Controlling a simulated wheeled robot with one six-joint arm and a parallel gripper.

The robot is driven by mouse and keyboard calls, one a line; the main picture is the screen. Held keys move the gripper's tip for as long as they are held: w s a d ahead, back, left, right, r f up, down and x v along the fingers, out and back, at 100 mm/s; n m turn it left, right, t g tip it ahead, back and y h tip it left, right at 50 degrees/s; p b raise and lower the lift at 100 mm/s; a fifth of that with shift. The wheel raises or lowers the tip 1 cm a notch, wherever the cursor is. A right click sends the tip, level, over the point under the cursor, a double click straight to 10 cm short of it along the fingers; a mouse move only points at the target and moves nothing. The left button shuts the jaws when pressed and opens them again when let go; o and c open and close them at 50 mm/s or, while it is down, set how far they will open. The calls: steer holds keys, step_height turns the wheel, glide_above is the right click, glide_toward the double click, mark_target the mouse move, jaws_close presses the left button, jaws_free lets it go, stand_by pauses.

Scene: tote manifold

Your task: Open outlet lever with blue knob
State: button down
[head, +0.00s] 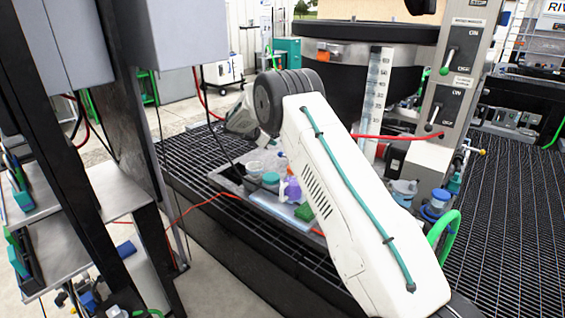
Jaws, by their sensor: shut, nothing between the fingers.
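No lever with a blue knob shows clearly. A blue-topped fitting (438,203) stands right of my arm, next to a green hose; I cannot tell whether it is a lever. Small blue parts (126,249) also show at the lower left, too small to identify. My arm crosses the middle of the picture and hides part of the bench. My gripper cannot be made out.
Dark posts (110,120) and a shelf (115,195) crowd the left. Open grating lies at right.

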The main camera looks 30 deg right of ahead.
steer(key=w+f+n, duration=0.1)
steer(key=f, duration=0.2)
steer(key=w+d+f+n, duration=0.1)
steer(key=w+f, duration=0.1)
steer(key=f, duration=0.2)
steer(key=w+d+f+n+t, duration=0.1)
steer(key=f, duration=0.2)
steer(key=shift+w+f+h, duration=0.15)
steer(key=shift+f+h, duration=0.2)
steer(key=shift+h, duration=0.05)
steer(key=x, duration=0.9)
steer(key=shift+d+f, duration=0.2)
steer(key=shift+d, duration=0.05)
steer(key=shift+w+a, duration=0.1)
